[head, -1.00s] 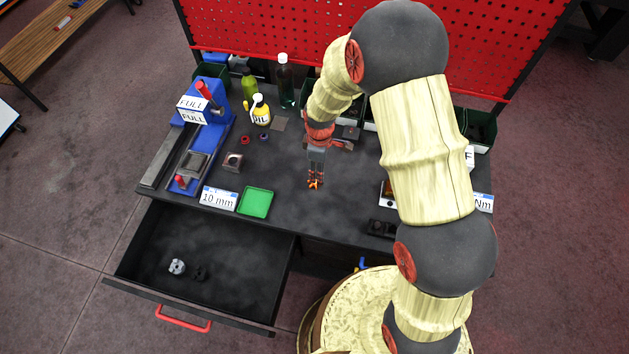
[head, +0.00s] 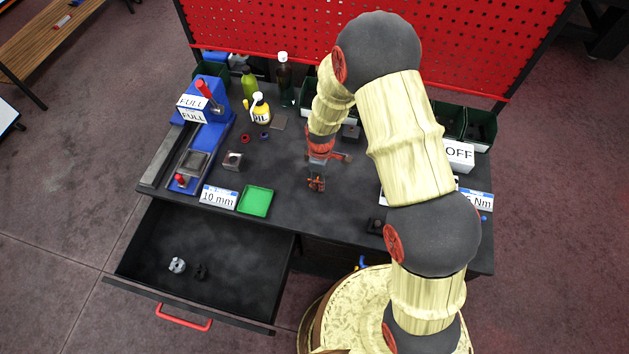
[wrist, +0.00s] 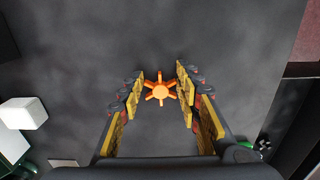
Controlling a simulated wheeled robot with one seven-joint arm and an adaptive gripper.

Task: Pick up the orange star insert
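The orange star insert (wrist: 160,91) lies on the dark table top and shows between the fingertips in the wrist view. It has a round hub with several short arms. My gripper (wrist: 160,92) is open, with one yellow-padded finger on each side of the star and a visible gap to each. I cannot tell the exact height of the fingertips over the table.
A green tray (head: 255,201) and a "10 mm" sign (head: 218,197) stand left of the gripper. A blue press (head: 205,135) is farther left. Bottles (head: 285,80) stand at the back. An open drawer (head: 215,255) juts out at the front left. The table around the star is clear.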

